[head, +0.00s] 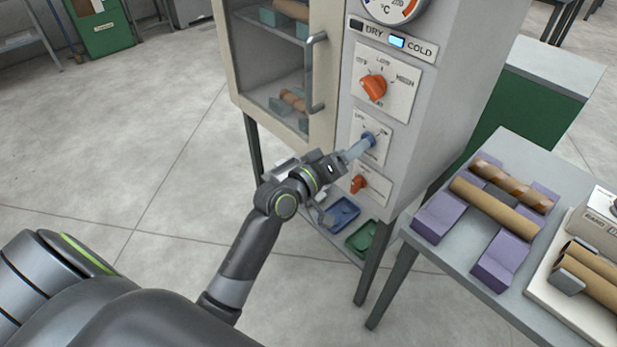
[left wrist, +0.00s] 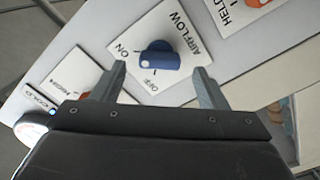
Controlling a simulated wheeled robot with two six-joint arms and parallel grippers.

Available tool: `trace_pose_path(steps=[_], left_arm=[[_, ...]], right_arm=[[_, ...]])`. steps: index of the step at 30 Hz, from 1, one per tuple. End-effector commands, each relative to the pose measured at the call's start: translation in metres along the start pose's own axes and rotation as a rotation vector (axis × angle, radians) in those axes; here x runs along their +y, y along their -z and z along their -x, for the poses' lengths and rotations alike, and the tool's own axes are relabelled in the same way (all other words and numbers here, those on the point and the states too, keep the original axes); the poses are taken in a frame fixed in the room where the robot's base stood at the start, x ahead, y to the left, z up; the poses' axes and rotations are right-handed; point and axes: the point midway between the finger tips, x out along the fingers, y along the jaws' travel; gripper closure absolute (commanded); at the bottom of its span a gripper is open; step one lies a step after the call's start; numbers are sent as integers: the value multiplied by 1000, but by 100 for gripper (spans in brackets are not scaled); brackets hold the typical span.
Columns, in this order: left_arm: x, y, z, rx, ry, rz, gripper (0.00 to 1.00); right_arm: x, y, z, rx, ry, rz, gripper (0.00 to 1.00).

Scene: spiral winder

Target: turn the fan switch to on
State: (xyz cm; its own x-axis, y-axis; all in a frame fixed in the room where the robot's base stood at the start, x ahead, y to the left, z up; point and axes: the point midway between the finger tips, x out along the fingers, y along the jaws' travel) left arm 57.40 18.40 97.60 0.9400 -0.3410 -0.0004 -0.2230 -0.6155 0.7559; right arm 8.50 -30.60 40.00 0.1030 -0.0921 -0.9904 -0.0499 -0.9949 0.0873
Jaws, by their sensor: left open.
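The fan switch is a blue knob (head: 368,140) on a white plate low on the cabinet's front panel. In the left wrist view the blue knob (left wrist: 161,56) sits on a plate marked AIRFLOW, with ON and OFF labels. Which label the knob points to is hard to tell. My left gripper (head: 358,149) is in front of this plate. In the left wrist view its open fingers (left wrist: 159,72) stand on either side of the knob, with visible gaps. Contact is not visible. My right gripper is not in view.
A larger orange knob (head: 373,87) is above the fan switch and a small orange-red one (head: 358,184) below it. The cabinet door handle (head: 315,72) is to the left. A table (head: 452,262) with purple blocks (head: 501,261) and brown tubes stands at the right.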

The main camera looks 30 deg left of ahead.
Motion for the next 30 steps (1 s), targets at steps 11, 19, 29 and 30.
trace_pose_path(steps=[11,19,29,30], left_arm=[[-2,-2,91,-4,4,-3,33],[-2,-1,131,-3,4,-2,33],[0,0,141,-2,1,0,33],[0,0,140,-2,2,0,33]], right_arm=[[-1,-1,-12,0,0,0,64],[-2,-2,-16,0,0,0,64],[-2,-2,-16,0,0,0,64],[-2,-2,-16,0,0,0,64]])
